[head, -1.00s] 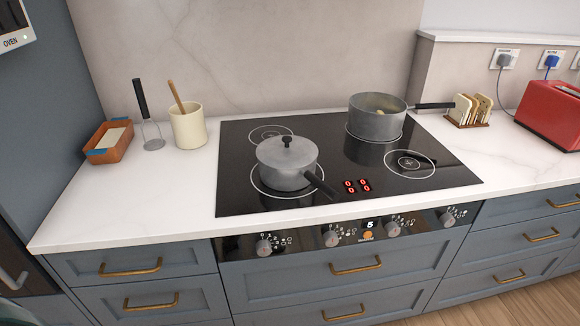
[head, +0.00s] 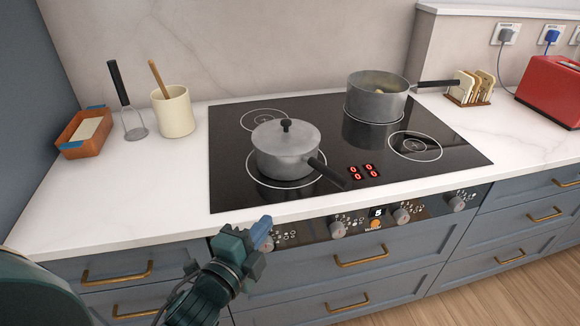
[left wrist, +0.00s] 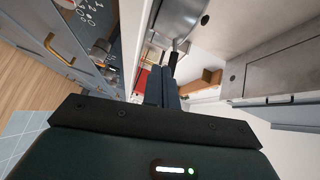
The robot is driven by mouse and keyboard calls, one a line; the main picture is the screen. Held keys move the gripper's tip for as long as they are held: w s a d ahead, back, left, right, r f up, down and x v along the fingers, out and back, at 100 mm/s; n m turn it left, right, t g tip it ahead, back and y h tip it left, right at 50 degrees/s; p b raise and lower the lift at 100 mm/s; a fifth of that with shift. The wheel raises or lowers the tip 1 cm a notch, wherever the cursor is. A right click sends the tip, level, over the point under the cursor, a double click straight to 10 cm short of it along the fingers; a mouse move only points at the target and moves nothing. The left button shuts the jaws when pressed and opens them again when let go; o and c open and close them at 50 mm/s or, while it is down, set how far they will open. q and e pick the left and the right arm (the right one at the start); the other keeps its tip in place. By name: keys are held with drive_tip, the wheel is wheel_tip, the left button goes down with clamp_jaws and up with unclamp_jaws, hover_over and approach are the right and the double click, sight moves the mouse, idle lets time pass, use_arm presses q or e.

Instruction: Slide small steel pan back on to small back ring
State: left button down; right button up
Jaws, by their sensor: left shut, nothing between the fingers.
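The small steel pan (head: 285,151), with a lid and black knob, sits on the front left ring of the black hob (head: 230,185). Its dark handle (head: 328,174) points toward the front right. The small back ring (head: 264,120) behind it is bare. My left gripper (head: 261,230) is shut and empty, in front of the counter edge by the control knobs, below and apart from the pan. In the left wrist view, its closed fingers (left wrist: 164,88) point toward the pan (left wrist: 182,16) and its handle. My right gripper is not in view.
A larger open pan (head: 376,100) stands on the back right ring, its handle pointing right. The front right ring (head: 415,147) is bare. A utensil crock (head: 174,112), masher (head: 133,125) and terracotta dish (head: 84,136) stand left; a toast rack (head: 470,92) and red toaster (head: 552,92) right.

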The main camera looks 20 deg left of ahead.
use_arm(q)
wheel_tip(320, 180, up, 2)
drive_tip(key=w+m, duration=0.2)
drive_tip(key=p, duration=0.1)
approach(289, 161)
drive_tip(key=shift+t, duration=0.4)
drive_tip(key=w+d, duration=0.3)
drive_tip(key=shift+w+d+f, duration=0.15)
drive_tip(key=shift+w+f, duration=0.05)
drive_tip(key=shift+f, duration=0.1)
drive_tip(key=shift+w+a+f+p, duration=0.1)
drive_tip(key=shift+w+a+p, duration=0.35)
drive_tip(key=shift+w+a, duration=0.8)
drive_tip(key=shift+w, duration=0.15)
